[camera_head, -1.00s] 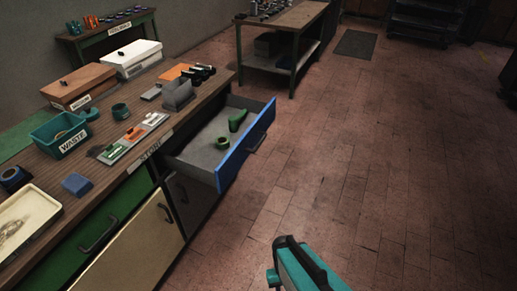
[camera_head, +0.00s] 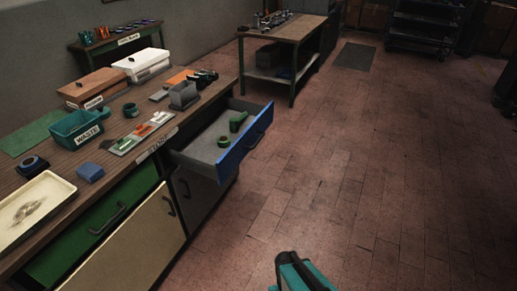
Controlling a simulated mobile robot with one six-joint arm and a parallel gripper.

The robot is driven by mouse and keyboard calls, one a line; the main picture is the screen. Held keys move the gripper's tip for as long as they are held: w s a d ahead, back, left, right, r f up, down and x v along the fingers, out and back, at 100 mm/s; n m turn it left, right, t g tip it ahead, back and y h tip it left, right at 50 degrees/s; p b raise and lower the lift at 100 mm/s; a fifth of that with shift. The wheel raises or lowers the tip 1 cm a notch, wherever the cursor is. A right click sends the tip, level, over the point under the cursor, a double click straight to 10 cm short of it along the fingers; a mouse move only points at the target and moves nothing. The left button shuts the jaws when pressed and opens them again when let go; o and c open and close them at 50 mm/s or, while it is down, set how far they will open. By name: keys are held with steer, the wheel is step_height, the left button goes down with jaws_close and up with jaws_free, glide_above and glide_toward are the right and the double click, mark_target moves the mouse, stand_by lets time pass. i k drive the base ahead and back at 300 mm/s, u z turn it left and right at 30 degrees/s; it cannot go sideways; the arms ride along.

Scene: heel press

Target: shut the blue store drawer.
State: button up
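The blue-fronted store drawer (camera_head: 232,157) stands pulled out from the workbench, under the bench top with the white store label (camera_head: 157,146). Its front has a dark handle (camera_head: 256,141). Inside lie a green ring (camera_head: 224,141) and a green tapered piece (camera_head: 238,121). A teal and black part of my own arm (camera_head: 297,272) shows at the bottom edge, well in front of the drawer and apart from it. My gripper's fingers are not visible.
The workbench (camera_head: 150,98) holds a teal waste bin (camera_head: 80,130), lidded boxes, a blue block (camera_head: 90,172) and a cream tray (camera_head: 32,207). Another table (camera_head: 290,30) stands behind. The tiled floor (camera_head: 370,170) right of the drawer is clear.

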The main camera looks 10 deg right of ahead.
mark_target(195, 148)
steer(key=z, duration=0.1)
steer(key=k, duration=0.4)
steer(key=u, duration=0.2)
steer(key=i, duration=0.9)
steer(key=u, duration=4.75)
steer(key=i, duration=0.1)
steer(key=z, duration=3.35)
